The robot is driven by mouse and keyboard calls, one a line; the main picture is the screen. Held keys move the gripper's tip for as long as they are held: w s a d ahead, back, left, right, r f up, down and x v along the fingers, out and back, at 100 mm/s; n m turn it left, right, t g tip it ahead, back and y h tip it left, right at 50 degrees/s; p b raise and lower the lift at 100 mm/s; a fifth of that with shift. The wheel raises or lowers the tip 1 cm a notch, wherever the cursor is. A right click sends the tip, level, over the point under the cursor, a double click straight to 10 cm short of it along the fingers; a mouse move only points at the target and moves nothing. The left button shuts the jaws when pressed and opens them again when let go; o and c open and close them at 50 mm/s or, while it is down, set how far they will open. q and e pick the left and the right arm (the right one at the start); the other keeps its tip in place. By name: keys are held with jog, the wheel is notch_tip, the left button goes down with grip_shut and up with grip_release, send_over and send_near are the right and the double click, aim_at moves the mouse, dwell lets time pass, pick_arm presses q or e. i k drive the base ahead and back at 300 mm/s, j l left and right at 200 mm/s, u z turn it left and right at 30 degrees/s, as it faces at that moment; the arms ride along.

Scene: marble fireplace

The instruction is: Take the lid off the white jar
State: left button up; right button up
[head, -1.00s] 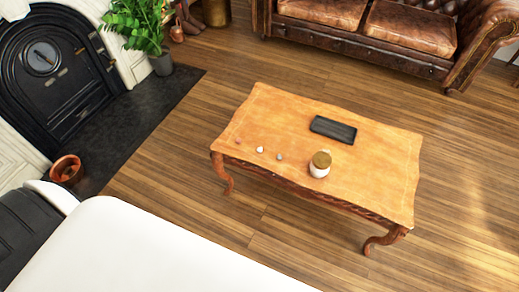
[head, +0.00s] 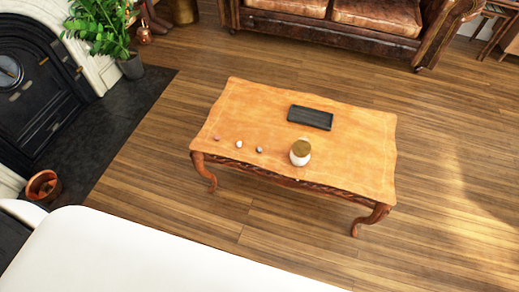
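A small white jar (head: 300,158) stands upright near the front edge of the wooden coffee table (head: 350,150). A brown-gold lid (head: 301,147) sits on top of the jar. Neither of my grippers shows in the head view. A white part of my own body fills the bottom left of the picture, well short of the table.
A dark rectangular tray (head: 310,118) lies behind the jar. Several small pebble-like things (head: 239,144) lie left of it. A leather sofa (head: 330,35) stands behind, a fireplace (head: 35,85) and copper pot (head: 43,186) at left. Wooden floor (head: 450,230) is clear at right.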

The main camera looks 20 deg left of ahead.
aim_at(298, 161)
jog(key=i+j+z, duration=0.25)
jog(key=j, duration=0.65)
jog(key=j+z, duration=0.2)
jog(key=j, duration=0.75)
jog(key=z, duration=0.75)
jog(key=k+l, duration=0.05)
